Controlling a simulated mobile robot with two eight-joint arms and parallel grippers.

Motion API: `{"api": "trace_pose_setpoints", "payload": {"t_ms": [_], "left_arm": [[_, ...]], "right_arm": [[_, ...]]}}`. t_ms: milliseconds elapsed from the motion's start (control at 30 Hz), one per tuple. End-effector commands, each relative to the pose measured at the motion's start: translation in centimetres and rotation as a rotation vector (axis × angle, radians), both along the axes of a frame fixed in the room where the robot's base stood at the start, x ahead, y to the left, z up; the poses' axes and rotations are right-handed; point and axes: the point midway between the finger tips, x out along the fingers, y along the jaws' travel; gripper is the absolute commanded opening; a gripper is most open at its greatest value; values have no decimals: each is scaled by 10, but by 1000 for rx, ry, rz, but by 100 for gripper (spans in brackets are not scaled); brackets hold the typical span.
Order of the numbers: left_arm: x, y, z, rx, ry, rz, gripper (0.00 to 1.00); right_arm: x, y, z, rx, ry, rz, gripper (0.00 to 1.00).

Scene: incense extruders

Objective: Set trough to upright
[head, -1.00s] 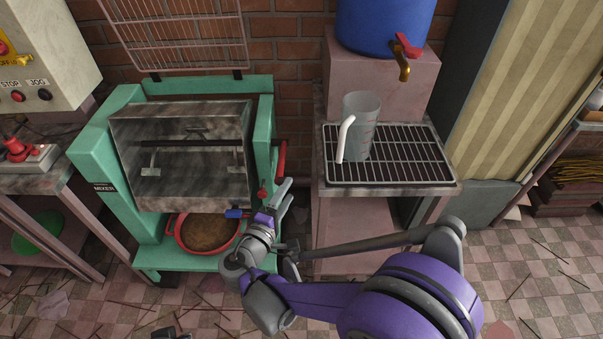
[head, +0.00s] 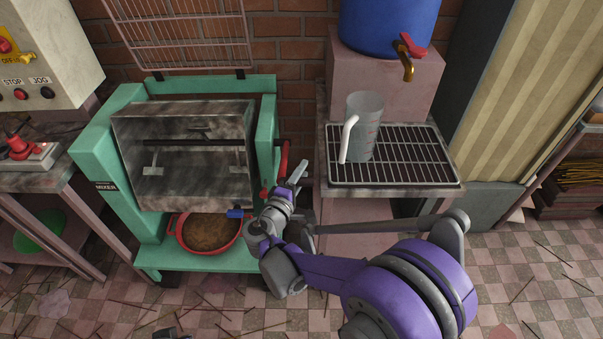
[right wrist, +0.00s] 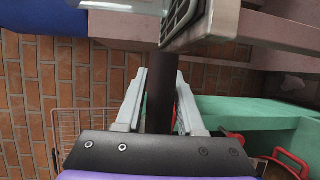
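The trough (head: 185,160) is a worn grey metal box in the green mixer frame (head: 262,105). It is tipped forward, its open side facing me, with mixing bars visible inside. A red lever (head: 282,160) stands at the mixer's right side. My right gripper (head: 297,176) is just right of the mixer, beside the lever and apparently apart from it. In the right wrist view its fingers (right wrist: 161,76) are spread, with a dark upright strip visible between them and nothing clearly held. Red handle parts (right wrist: 292,163) show there at lower right. My left gripper is not visible.
A red pan (head: 208,235) of brown material sits under the trough on the green shelf. To the right, a stand with a metal grate (head: 405,155) holds a measuring jug (head: 365,125), below a blue barrel (head: 385,25) with a tap. A control box (head: 45,60) is at left.

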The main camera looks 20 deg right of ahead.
Motion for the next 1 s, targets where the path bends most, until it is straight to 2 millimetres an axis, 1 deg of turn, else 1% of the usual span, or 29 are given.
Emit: {"api": "trace_pose_setpoints", "payload": {"t_ms": [33,167,200,1000], "left_arm": [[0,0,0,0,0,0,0],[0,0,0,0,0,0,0],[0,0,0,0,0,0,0],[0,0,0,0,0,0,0]], "right_arm": [[0,0,0,0,0,0,26],[0,0,0,0,0,0,3],[0,0,0,0,0,0,0],[0,0,0,0,0,0,0]]}}
